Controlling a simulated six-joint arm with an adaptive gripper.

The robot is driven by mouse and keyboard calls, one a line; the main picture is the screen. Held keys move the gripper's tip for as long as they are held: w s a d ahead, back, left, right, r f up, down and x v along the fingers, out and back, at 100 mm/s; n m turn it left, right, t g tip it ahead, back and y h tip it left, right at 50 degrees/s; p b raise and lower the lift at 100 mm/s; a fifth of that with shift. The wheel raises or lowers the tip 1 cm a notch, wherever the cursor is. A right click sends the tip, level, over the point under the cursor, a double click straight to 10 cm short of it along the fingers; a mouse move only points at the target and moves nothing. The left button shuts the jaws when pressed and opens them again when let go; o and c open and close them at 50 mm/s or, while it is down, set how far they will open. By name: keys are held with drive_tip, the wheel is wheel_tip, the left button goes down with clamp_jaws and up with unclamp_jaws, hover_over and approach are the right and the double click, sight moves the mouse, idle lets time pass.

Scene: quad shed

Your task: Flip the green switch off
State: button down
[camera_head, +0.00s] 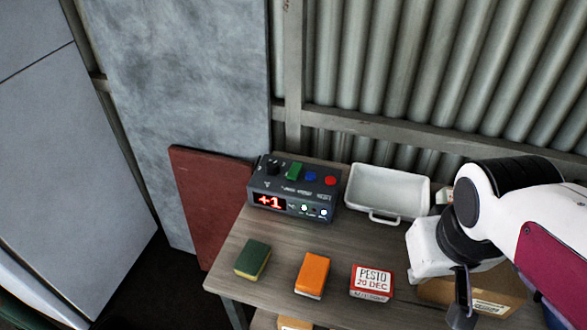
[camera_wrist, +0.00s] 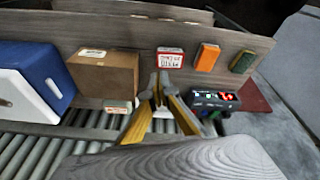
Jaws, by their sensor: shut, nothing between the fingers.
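The green switch (camera_head: 295,171) stands on top of a dark control box (camera_head: 262,185) at the back left of the bench. The box's display shows a red +1. A black knob sits left of the switch, and blue and red buttons sit to its right. The box also shows in the wrist view (camera_wrist: 213,99), right of my gripper. My gripper (camera_wrist: 158,84) is shut and empty in the wrist view, apart from the switch. In the head view my gripper (camera_head: 461,312) hangs at the right, over the front of the bench, well away from the box.
A white tray (camera_head: 360,207) stands right of the control box. A green sponge (camera_head: 253,259), an orange block (camera_head: 312,275) and a pesto box (camera_head: 372,283) lie in front. A cardboard box (camera_wrist: 103,74) and a blue-and-white cooler (camera_wrist: 30,82) lie farther along. Corrugated wall (camera_head: 450,70) is behind.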

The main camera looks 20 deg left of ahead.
drive_tip(key=w+a+f+t+h, duration=0.1)
drive_tip(key=w+a+f, duration=0.3)
drive_tip(key=w+a, duration=0.75)
drive_tip(key=w+a+f+t, duration=0.1)
drive_tip(key=w+a+f, duration=0.3)
drive_tip(key=w+a, duration=0.75)
drive_tip(key=w+a+r+m+t, duration=0.2)
drive_tip(key=w+a+r+m, duration=0.1)
drive_tip(key=a, duration=0.4)
drive_tip(key=shift+w+a+r+m+y, duration=0.3)
drive_tip(key=shift+w+a+r+y, duration=0.1)
drive_tip(key=shift+w, duration=0.25)
drive_tip(key=shift+f, duration=0.2)
